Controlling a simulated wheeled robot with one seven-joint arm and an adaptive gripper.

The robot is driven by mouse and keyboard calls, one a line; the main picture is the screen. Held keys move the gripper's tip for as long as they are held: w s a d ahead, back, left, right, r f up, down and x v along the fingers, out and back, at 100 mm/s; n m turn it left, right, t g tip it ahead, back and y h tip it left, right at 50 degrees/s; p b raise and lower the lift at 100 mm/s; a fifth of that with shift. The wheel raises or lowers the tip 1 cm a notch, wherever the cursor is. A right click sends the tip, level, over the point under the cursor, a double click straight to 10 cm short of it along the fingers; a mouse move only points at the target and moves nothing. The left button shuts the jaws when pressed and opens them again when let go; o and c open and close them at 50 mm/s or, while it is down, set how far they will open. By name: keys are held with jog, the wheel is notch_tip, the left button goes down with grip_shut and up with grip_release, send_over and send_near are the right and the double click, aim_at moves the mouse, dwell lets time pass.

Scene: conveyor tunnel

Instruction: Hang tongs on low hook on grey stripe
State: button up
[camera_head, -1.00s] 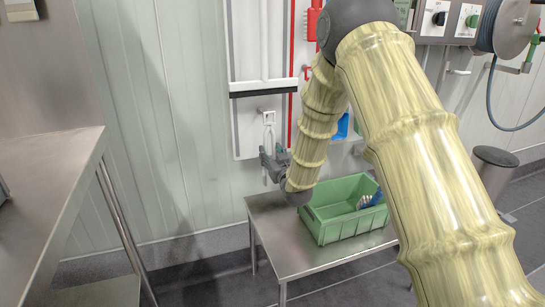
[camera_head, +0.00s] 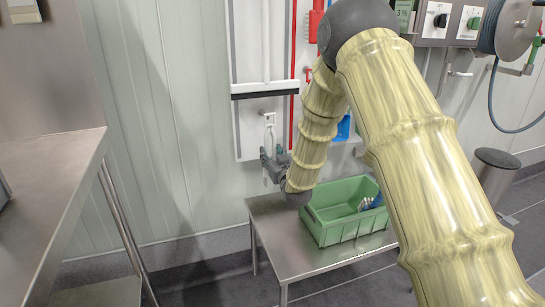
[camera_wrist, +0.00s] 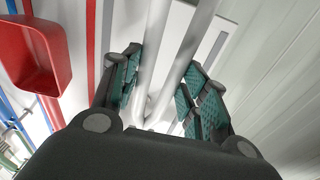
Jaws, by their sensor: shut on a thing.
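The white tongs (camera_head: 270,133) stand roughly upright against the wall panel, with their loop end just below a small white hook mount (camera_head: 266,115). My gripper (camera_head: 269,164) is shut on the tongs low on their length. In the wrist view the tongs' two pale arms (camera_wrist: 182,62) run between the green-padded fingers of my gripper (camera_wrist: 163,88). The loop looks very close to the hook, but I cannot tell whether it is on it. The hook's tip is too small to make out.
A black-edged squeegee (camera_head: 264,91) hangs just above the hook mount. A green crate (camera_head: 336,236) stands on a low steel table (camera_head: 287,262) below. A red scoop-like holder (camera_wrist: 35,55) is on the wall in the wrist view. The wall left of the tongs is bare.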

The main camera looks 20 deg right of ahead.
jog(key=shift+w+a, duration=0.1)
jog(key=shift+w, duration=2.25)
jog(key=shift+f+b, duration=0.3)
jog(key=shift+f, duration=0.5)
jog(key=o, duration=1.5)
jog(key=s, duration=1.2)
jog(key=shift+d+f, duration=0.25)
